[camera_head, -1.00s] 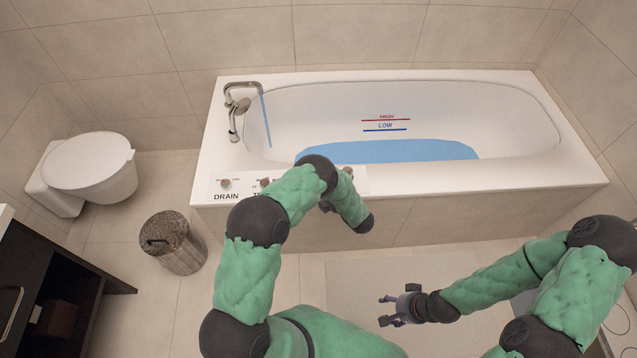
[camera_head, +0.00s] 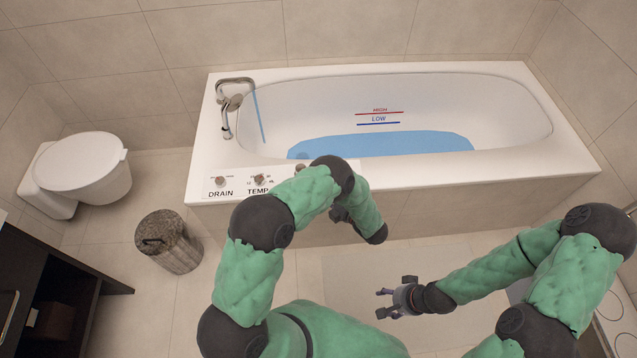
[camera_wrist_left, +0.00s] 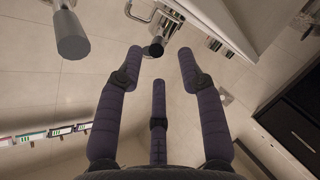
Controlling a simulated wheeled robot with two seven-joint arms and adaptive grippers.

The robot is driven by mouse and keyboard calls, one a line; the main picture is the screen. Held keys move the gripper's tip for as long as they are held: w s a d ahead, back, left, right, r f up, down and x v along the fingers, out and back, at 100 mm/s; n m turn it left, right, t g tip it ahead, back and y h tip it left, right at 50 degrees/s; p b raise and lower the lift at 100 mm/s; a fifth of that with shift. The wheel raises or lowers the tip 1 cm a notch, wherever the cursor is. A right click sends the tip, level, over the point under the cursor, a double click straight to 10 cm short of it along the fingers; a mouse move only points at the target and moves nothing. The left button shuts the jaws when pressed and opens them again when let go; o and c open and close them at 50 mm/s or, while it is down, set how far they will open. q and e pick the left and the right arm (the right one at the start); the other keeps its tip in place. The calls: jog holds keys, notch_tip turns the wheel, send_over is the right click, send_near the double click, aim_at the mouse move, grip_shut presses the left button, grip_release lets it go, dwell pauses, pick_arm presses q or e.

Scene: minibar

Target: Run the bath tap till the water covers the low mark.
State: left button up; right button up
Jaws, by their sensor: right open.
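The white bathtub (camera_head: 565,165) holds blue water (camera_head: 400,146). A thin blue stream (camera_head: 259,115) falls from the tap (camera_head: 236,82) at the left end. The water's far edge lies below the blue LOW line (camera_head: 378,124), with the red HIGH line (camera_head: 379,113) above. The DRAIN knob (camera_head: 221,181) and TEMP knob (camera_head: 260,180) are on the front rim; another knob (camera_head: 301,168) shows beside my left arm. My left gripper (camera_wrist_left: 161,66) has spread, empty fingers in the left wrist view; in the head view its arm mostly hides it. My right gripper (camera_head: 389,301) is open, empty, above the floor.
A toilet (camera_head: 82,167) and a lidded bin (camera_head: 168,242) stand left of the tub. A dark cabinet (camera_head: 60,290) is at the lower left. A pale mat (camera_head: 350,275) lies before the tub. My left arm covers part of the front rim.

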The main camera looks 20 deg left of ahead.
pick_arm(q)
jog(key=shift+v, duration=2.1)
dwell(5.9)
